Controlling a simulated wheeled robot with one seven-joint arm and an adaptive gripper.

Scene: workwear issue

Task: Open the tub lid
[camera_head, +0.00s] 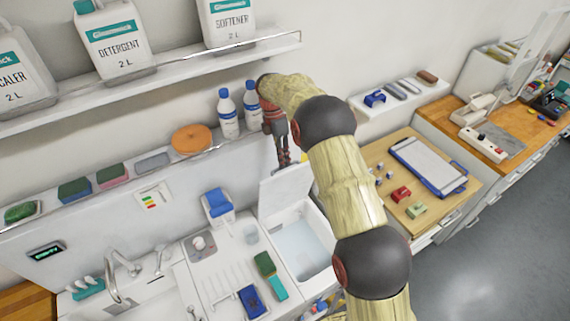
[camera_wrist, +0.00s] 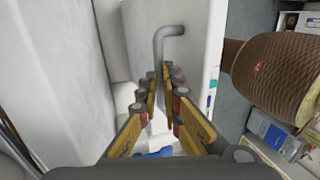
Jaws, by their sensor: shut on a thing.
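The white tub (camera_head: 316,222) stands right of the draining area, and its open top shows pale blue-white water or lining inside. Its white lid (camera_head: 284,192) is tilted up steeply at the back of the tub. My gripper (camera_head: 284,160) is at the lid's upper edge, pointing down. In the wrist view my gripper's fingers (camera_wrist: 160,90) are closed in around the lower end of a grey bent handle (camera_wrist: 159,48), which joins the white lid panel (camera_wrist: 200,45). The exact contact at the fingertips is partly hidden by the finger pads.
A shelf above the tub holds two bottles (camera_head: 228,113) and an orange round thing (camera_head: 192,139), close to my arm. A blue-topped box (camera_head: 217,206) and a green-and-teal brush (camera_head: 270,275) lie left of the tub. A wooden board with a clipboard (camera_head: 428,165) is to the right.

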